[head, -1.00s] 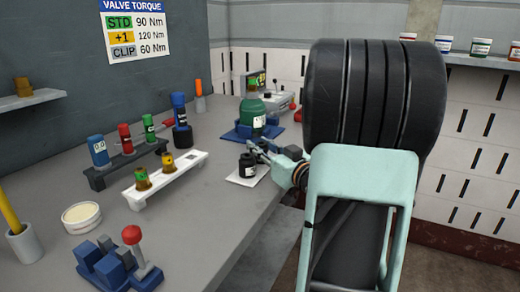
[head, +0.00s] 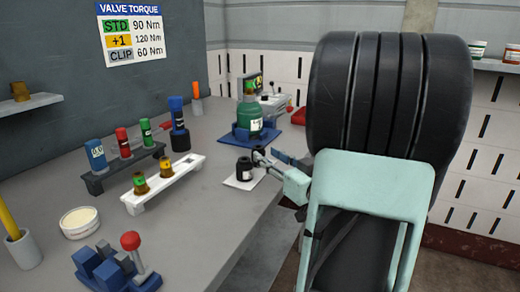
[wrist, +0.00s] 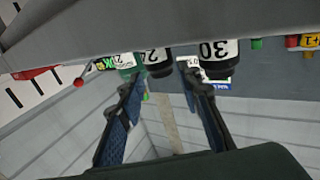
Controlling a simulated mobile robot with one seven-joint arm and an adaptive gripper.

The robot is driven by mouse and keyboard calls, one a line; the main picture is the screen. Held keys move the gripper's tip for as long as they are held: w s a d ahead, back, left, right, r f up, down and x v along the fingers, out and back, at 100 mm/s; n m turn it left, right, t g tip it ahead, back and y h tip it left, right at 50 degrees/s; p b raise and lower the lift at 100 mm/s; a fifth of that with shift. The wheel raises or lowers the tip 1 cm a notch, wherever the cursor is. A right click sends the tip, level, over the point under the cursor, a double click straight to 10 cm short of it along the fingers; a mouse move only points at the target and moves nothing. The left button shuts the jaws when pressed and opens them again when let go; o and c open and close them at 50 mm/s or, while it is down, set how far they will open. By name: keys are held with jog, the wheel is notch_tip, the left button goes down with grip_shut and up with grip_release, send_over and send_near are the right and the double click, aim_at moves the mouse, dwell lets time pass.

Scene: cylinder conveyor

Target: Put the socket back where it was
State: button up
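A black socket with a white label (head: 244,170) stands on a small white pad (head: 234,184) near the bench's front edge. In the wrist view, which looks upside down, one black socket reads 30 (wrist: 218,62) and another reads 24 (wrist: 157,64). My gripper (head: 263,158) is low over the bench, just right of and behind the socket on the pad. In the wrist view my gripper's fingers (wrist: 163,85) are spread. The 24 socket shows between them and the 30 socket lies outside the right finger. Whether a finger touches either socket is hidden.
A green bottle (head: 249,117) in a blue holder stands behind. A white rack (head: 186,172) and a dark rack (head: 122,168) with several coloured cylinders stand left. A tub (head: 80,222) and a red-knobbed lever fixture (head: 130,241) are in front.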

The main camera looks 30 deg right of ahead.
jog(key=s, duration=0.6)
jog(key=shift+p, duration=0.3)
jog(key=shift+s, duration=0.15)
